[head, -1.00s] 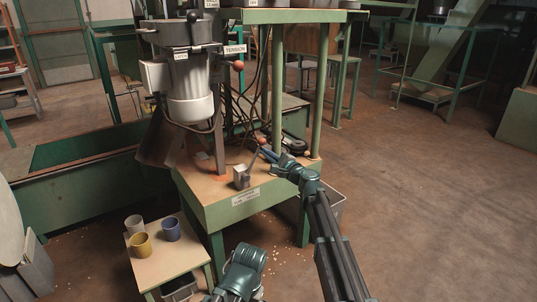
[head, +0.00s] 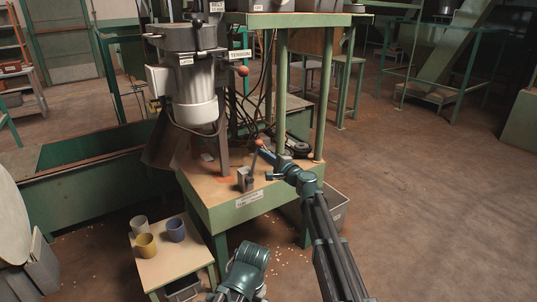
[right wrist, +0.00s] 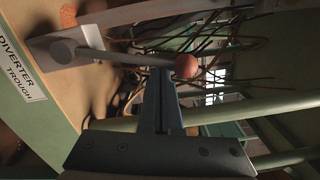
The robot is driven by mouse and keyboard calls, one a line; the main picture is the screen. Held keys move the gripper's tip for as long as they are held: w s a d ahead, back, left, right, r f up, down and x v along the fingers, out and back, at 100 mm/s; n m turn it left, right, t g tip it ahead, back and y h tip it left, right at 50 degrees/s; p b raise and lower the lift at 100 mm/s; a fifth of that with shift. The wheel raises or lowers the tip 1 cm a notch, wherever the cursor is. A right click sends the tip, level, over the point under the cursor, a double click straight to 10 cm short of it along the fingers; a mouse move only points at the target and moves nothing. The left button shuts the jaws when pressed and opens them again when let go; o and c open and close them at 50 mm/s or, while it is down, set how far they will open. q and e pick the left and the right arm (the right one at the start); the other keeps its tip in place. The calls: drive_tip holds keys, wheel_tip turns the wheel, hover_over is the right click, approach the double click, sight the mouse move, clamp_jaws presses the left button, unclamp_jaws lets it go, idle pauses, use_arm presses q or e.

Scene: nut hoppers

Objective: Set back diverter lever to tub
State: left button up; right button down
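The diverter lever (head: 252,160) is a thin rod with a red ball knob, rising from a grey block on the green-framed bench. It leans slightly right in the head view. In the right wrist view its rod (right wrist: 125,57) ends in the red ball (right wrist: 186,66). My right gripper (head: 263,153) has its blue fingers together. In the right wrist view its fingertips (right wrist: 158,72) are at the rod just below the ball; contact is hard to tell. The bench label (right wrist: 18,68) reads "DIVERTER" and "TROUGH". My left gripper's fingers are not in view.
A machine with a grey motor (head: 193,98) and a "TENSION" lever with a red knob (head: 242,71) stands behind the lever. Cables hang behind the bench. A small table (head: 172,265) with three cups stands at lower left. The floor at right is clear.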

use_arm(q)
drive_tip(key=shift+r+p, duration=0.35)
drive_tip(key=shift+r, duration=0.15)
use_arm(e)
drive_tip(key=s+a+n, duration=0.5)
drive_tip(key=a+n, duration=0.3)
drive_tip(key=shift+s+r, duration=0.15)
drive_tip(key=shift+s, duration=0.1)
drive_tip(key=shift+a, duration=0.1)
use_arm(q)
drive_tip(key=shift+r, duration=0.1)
use_arm(e)
drive_tip(key=shift+r, duration=0.1)
